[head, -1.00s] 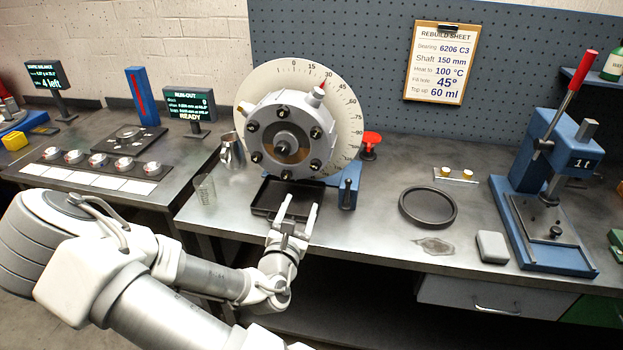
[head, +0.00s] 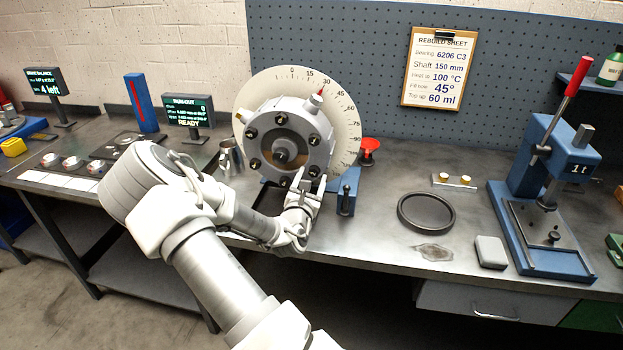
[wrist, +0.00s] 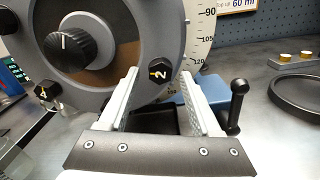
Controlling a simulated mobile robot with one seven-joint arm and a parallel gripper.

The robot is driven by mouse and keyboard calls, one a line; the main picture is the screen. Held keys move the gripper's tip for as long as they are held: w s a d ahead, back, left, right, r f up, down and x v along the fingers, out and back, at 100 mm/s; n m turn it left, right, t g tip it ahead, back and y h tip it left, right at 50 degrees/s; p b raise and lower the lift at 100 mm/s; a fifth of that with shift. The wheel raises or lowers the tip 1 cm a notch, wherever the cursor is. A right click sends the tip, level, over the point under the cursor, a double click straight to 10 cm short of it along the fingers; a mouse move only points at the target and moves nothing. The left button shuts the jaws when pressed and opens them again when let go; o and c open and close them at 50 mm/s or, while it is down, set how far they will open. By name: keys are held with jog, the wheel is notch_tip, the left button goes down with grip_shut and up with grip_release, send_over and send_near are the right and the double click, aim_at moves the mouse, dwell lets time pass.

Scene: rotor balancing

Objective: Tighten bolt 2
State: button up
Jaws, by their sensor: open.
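Bolt 2 (wrist: 159,72) is a black hex head with a yellow "2" on the lower right of the grey round housing (head: 262,130). In the wrist view it lies between and just beyond the two fingertips of my gripper (wrist: 160,78). My gripper is open and I see no contact with the bolt. In the head view my gripper (head: 306,180) is in front of the housing's lower right edge, and the bolt is hard to make out behind it. Bolt 4 (wrist: 46,90) and a black knob-like shaft end (wrist: 68,45) show to the left.
A blue block with a black-knobbed lever (wrist: 236,105) stands close to the right finger. A black tray (head: 266,197) lies under the housing, partly hidden by my arm.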

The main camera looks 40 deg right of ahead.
grip_shut()
dwell(0.3)
jog(key=shift+m, duration=0.3)
jog(key=m+b, duration=0.3)
jog(key=m, duration=0.1)
jog(key=m+b, duration=0.2)
jog(key=m, duration=0.4)
jog(key=shift+w+a+b, duration=0.1)
jog(key=shift+b, duration=0.2)
jog(key=m+b, duration=0.3)
jog(key=m, duration=0.2)
jog(key=shift+r, duration=0.1)
jog(key=m+b, duration=0.2)
jog(key=m, duration=0.3)
jog(key=shift+r, duration=0.2)
jog(key=shift+m+b, duration=0.3)
